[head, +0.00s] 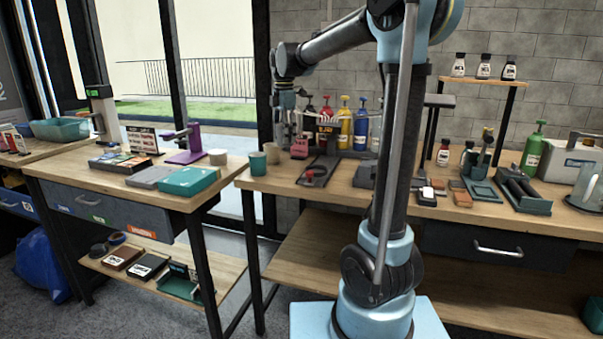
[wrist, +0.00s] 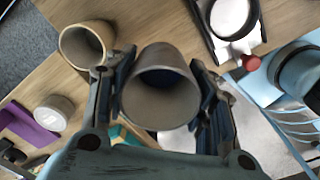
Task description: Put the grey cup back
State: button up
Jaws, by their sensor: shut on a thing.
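The grey cup (wrist: 160,98) is between the two fingers of my gripper (wrist: 163,68) in the wrist view, its open mouth facing the camera. The fingers are shut on its sides and the cup looks empty. A second cup with a tan rim (wrist: 88,45) stands just to the left of it, close to the left finger. In the head view two cups show close together at the left end of the right-hand bench: a greenish one (head: 257,163) in front and a greyer one (head: 272,153) behind. The fingers are hard to make out there.
A press with a red knob (head: 313,175) sits right of the cups. Several bottles (head: 343,123) stand behind. A gap separates the benches.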

jog(key=shift+w+d, duration=0.15)
jog(key=shift+d, duration=0.3)
jog(key=shift+f, duration=5)
jog(key=shift+f, duration=0.1)
jog(key=o, duration=1.1)
notch_tip(320, 180, up, 12)
jog(key=shift+r, duration=0.15)
